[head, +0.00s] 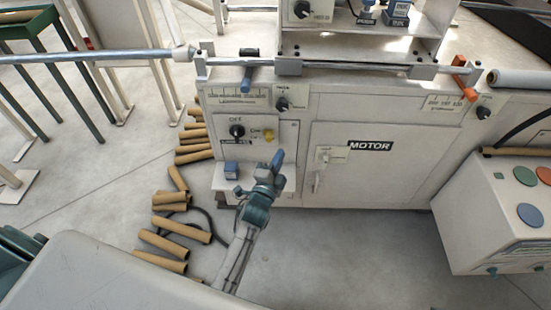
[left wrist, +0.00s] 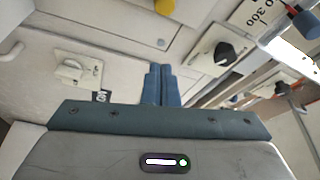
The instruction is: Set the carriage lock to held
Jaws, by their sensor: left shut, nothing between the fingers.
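I cannot read which control is the carriage lock. A black knob on a pale plate (head: 281,103) sits on the machine's front, right of the left scale; it also shows in the left wrist view (left wrist: 212,52). A similar knob (head: 483,112) is at the far right, and another (head: 300,9) with an unreadable label is on the upper unit. My left gripper (head: 279,156) is shut and empty, in front of the cabinet and below the first knob in the picture. Its blue fingers (left wrist: 162,84) are together in the left wrist view, apart from the knob. My right gripper is not in view.
A blue-handled lever (head: 247,79) and an orange lever (head: 462,65) stand by the long rail. An OFF-marked knob (head: 237,131), a yellow button (head: 269,136) and a MOTOR switch (head: 320,171) are on the front. Cardboard tubes (head: 182,229) lie on the floor at left.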

